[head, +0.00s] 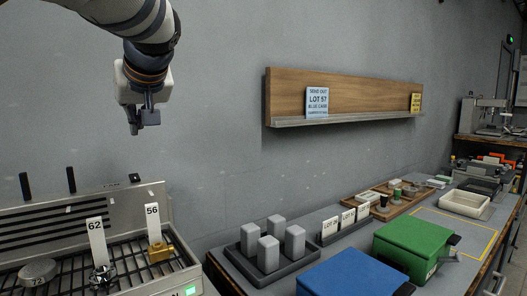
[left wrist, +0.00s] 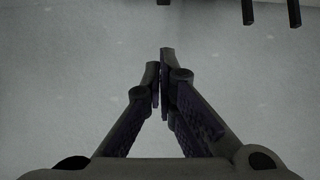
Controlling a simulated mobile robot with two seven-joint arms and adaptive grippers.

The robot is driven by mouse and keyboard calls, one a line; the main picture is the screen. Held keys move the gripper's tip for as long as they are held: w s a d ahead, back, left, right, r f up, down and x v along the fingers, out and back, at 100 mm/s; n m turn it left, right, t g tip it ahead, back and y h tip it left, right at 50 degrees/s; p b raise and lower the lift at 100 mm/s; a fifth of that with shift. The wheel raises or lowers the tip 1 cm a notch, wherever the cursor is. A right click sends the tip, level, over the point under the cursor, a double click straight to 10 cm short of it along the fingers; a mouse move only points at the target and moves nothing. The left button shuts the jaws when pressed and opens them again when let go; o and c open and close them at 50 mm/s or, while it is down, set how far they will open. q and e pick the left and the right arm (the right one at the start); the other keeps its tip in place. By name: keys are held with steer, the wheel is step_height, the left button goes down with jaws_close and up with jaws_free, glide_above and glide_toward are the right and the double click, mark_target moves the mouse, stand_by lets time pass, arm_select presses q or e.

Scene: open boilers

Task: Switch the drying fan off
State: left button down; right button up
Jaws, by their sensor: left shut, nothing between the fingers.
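The drying unit, which I take to hold the fan, stands at the lower left of the head view, with a slatted metal back panel (head: 50,228). A small dark switch-like part (head: 135,178) sits on its top right edge; its setting is too small to tell. A green lit display (head: 190,291) shows at its lower front corner. My left gripper (head: 143,128) hangs above the panel, pointing down, shut and empty, apart from the unit. In the left wrist view its fingers (left wrist: 161,75) are together before a grey surface. My right gripper is out of view.
On the rack stand tags 62 (head: 97,242) and 56 (head: 153,222), a brass piece (head: 158,251) and a round grey piece marked 72 (head: 38,272). Two black posts (head: 71,180) rise behind the panel. Blue (head: 350,275) and green (head: 412,245) boxes stand right. A wall shelf (head: 345,95) hangs behind.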

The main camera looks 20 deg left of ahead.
arm_select(q)
steer(key=shift+s+d+r, duration=0.1)
stand_by(0.3)
steer(key=b, duration=0.1)
glide_above(137, 175)
steer(key=f, duration=0.6)
steer(key=shift+s+d+f, duration=0.15)
steer(key=shift+s+d, duration=0.1)
steer(key=shift+d, duration=0.05)
steer(key=shift+w+a+f, duration=0.1)
steer(key=shift+a+f, duration=0.05)
steer(key=shift+f, duration=0.4)
steer(key=shift+w+a+f, duration=0.1)
steer(key=shift+f, duration=1.15)
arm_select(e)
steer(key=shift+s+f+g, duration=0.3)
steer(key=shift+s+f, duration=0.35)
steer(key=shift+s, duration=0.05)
